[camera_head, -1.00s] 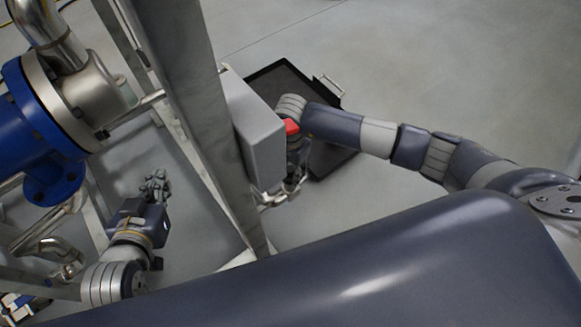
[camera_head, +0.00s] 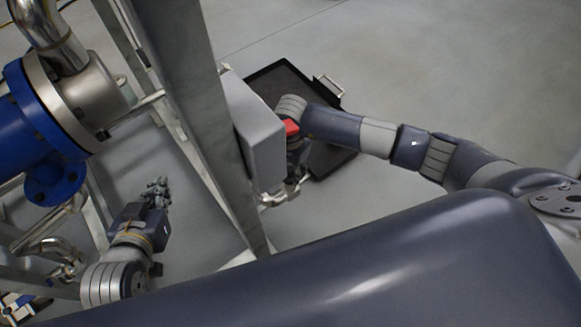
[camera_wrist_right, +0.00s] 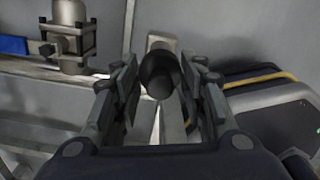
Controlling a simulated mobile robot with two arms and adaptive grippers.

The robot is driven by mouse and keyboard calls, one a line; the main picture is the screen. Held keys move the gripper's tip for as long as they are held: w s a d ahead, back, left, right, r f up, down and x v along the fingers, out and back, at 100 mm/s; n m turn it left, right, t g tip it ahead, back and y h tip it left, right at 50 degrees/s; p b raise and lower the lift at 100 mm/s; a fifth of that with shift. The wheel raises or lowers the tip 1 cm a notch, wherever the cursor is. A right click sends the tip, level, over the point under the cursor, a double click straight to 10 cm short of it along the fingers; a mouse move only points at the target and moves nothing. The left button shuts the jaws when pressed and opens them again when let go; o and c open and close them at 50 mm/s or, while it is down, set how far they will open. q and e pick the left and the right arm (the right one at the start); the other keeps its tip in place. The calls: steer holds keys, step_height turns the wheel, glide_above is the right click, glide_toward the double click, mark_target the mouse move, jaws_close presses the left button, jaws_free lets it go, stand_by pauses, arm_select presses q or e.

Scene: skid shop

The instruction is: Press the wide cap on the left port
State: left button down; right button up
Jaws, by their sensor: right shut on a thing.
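My right gripper (camera_wrist_right: 160,85) has its two fingers on either side of a dark round cap (camera_wrist_right: 156,74) in the right wrist view and is shut on it.
A galvanised upright post (camera_head: 190,100) stands left of the box. A blue flanged pipe (camera_head: 40,125) fills the far left. A dark tray (camera_head: 285,80) with a handle lies on the floor behind my right arm. Open floor (camera_head: 450,70) lies at the right.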

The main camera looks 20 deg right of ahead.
stand_by(0.4)
steer(key=o, duration=0.8)
steer(key=shift+o, duration=0.5)
steer(key=o, duration=0.4)
